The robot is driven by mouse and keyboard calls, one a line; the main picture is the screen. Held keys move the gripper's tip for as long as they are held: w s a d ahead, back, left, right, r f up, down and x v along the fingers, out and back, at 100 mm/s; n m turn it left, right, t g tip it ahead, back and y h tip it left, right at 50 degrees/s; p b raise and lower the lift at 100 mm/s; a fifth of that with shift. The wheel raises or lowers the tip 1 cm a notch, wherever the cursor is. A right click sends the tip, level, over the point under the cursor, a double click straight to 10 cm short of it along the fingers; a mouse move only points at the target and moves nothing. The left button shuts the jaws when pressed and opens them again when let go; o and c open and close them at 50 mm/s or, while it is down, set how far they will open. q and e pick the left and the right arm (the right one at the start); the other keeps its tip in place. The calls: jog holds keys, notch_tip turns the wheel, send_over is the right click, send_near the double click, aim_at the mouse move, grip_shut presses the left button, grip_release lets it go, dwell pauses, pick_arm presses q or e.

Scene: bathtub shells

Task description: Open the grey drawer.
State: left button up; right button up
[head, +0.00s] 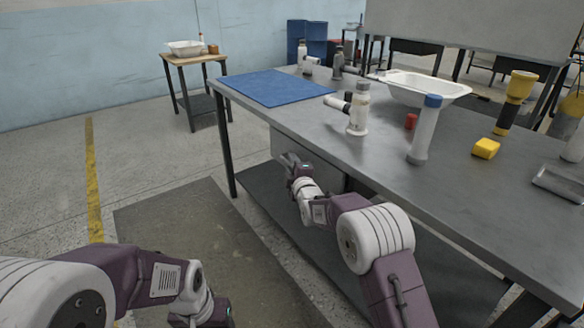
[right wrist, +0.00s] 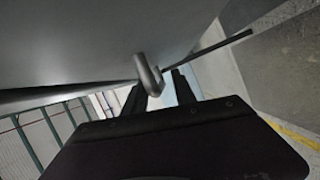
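The grey drawer (head: 326,172) hangs under the metal workbench (head: 460,195) at its left part. Its front looks closed in the head view, partly hidden by my right arm. In the right wrist view the drawer's grey front (right wrist: 75,45) fills the upper left, and a rounded metal handle (right wrist: 147,72) sticks out from it. My right gripper (head: 288,162) is at the drawer front. In the right wrist view its two dark fingers (right wrist: 160,88) are apart, with the handle's end between them and a gap beside it. My left gripper (head: 218,318) is low at the bottom edge, mostly cut off.
A dark lower shelf (head: 270,200) lies below the drawer. The floor at left is clear.

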grip_shut()
dwell(1.4)
